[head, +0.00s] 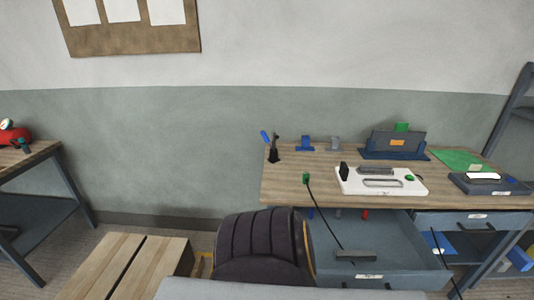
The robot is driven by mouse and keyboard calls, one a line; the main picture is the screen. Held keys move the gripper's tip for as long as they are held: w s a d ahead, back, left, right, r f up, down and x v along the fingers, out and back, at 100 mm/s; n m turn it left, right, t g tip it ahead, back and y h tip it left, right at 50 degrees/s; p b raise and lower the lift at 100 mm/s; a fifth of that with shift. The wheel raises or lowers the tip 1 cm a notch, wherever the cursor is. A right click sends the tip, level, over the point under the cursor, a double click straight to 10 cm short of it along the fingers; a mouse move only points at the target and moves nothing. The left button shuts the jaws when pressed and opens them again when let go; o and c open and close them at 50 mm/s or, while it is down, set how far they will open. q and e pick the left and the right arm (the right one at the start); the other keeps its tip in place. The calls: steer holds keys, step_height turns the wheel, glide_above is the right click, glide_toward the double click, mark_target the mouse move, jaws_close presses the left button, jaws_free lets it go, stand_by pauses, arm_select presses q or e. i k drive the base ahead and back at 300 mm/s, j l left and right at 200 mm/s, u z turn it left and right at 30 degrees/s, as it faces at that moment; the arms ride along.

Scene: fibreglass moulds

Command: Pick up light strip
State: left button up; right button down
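No gripper of mine shows in the head view. I cannot tell for sure which thing is the light strip. A short white piece (483,176) lies on a dark tray (510,189) at the bench's right end. Nothing is seen holding any of these.
A dark chair (260,250) stands before the bench's left part. A drawer (330,235) hangs open under the bench, with a black cable (325,217) running down into it. A wooden-topped block (115,270) is at lower left. Another table (30,155) stands far left.

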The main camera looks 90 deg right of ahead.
mark_target(346, 255)
steer(key=i+z, duration=0.55)
steer(key=z, duration=0.4)
steer(key=i+j+z, duration=0.15)
steer(key=z, duration=0.4)
steer(key=i+j+z, duration=0.1)
steer(key=z, duration=0.45)
steer(key=j+z, duration=0.3)
steer(key=z, duration=0.25)
steer(key=j+z, duration=0.25)
steer(key=z, duration=0.3)
steer(key=j+z, duration=0.25)
steer(key=z, duration=0.25)
steer(key=j+z, duration=0.25)
steer(key=z, duration=0.3)
steer(key=k+j+z, duration=0.1)
steer(key=z, duration=0.45)
